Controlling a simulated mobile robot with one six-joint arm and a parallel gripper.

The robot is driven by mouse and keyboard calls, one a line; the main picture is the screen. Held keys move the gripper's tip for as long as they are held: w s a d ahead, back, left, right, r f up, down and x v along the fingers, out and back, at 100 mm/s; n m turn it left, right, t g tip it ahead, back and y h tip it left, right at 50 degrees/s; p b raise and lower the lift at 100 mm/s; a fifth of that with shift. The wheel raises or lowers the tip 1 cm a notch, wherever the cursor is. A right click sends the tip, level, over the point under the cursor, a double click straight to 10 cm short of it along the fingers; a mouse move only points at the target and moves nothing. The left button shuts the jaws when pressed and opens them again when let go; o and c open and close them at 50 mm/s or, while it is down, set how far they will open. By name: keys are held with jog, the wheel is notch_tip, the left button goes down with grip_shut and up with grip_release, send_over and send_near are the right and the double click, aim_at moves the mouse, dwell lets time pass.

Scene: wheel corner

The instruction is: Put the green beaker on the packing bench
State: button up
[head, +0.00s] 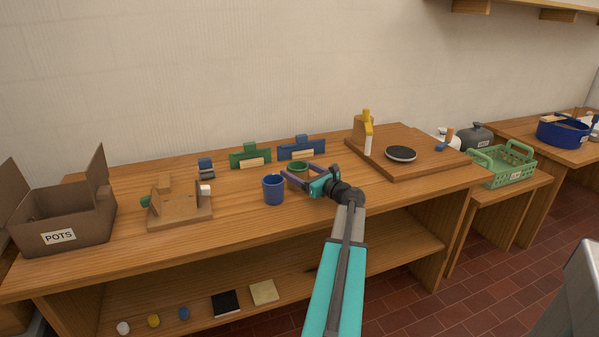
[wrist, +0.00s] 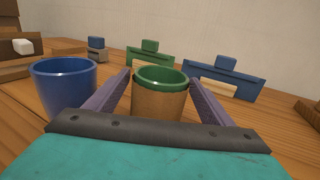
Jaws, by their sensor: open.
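The green beaker (head: 298,166) stands upright on the long wooden bench (head: 240,222), just behind and right of a blue beaker (head: 273,189). In the wrist view the green beaker (wrist: 160,104) shows a green rim and a tan-brown outer wall. My gripper (head: 297,177) is open, with its purple fingers reaching along both sides of the green beaker. In the wrist view the fingers of my gripper (wrist: 159,80) flank it, with slight gaps visible. The beaker's base is hidden by my gripper. No bench carries a readable "packing" label.
The blue beaker (wrist: 65,88) stands close outside my left finger. Green (head: 250,155) and blue (head: 301,148) holders stand behind. A POTS box (head: 62,222) is at left, a raised board with a round disc (head: 401,153) at right. A green crate (head: 508,168) and blue basin (head: 562,134) are farther right.

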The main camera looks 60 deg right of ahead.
jog(key=v, duration=1.2)
jog(key=shift+f, duration=0.1)
dwell(0.5)
